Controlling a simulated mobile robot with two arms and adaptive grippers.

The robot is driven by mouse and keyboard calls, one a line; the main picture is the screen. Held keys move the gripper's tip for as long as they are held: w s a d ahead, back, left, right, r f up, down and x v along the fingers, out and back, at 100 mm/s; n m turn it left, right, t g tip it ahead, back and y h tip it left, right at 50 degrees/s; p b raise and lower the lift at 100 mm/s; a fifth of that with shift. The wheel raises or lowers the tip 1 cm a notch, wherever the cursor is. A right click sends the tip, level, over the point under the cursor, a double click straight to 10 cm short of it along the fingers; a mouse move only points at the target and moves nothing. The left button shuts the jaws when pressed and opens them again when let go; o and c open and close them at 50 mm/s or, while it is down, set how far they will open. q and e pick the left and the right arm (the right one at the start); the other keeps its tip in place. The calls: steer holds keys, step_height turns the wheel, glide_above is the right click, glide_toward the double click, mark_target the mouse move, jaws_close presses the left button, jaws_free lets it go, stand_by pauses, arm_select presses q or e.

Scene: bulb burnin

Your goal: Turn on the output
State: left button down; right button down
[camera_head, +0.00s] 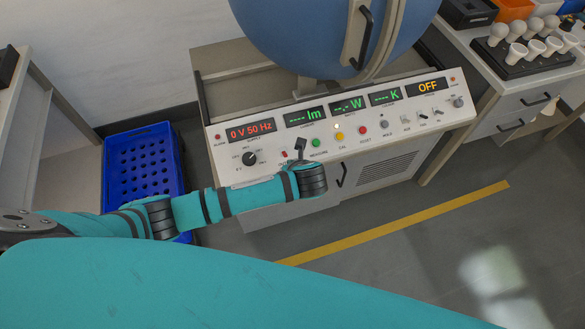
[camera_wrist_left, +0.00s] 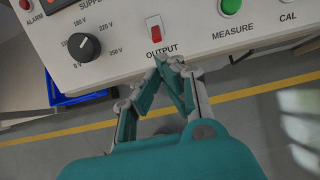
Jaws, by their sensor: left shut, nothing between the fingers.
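The output switch is a small red rocker in a pale frame above the label OUTPUT; it shows in the left wrist view (camera_wrist_left: 156,33) and in the head view (camera_head: 284,153). I cannot tell its on or off position. My left gripper (camera_wrist_left: 168,60) is shut and empty, with its fingertips just below the OUTPUT label, a little short of the switch. In the head view my left gripper (camera_head: 300,147) is at the panel's front, just right of the switch. My right gripper is not in view.
The sloped panel carries a black voltage knob (camera_head: 250,158), a green MEASURE button (camera_head: 316,142), a yellow CAL button (camera_head: 340,137) and a red button (camera_head: 362,130). The supply display (camera_head: 251,130) reads 0 V 50 Hz. A blue sphere (camera_head: 320,35) stands behind. A blue crate (camera_head: 142,165) sits left.

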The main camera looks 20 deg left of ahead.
mark_target(285, 154)
arm_select(q)
steer(key=x, duration=0.4)
steer(key=shift+w+a+f, duration=0.1)
steer(key=shift+w+f, duration=0.05)
steer(key=shift+f, duration=0.25)
steer(key=shift+r, duration=0.1)
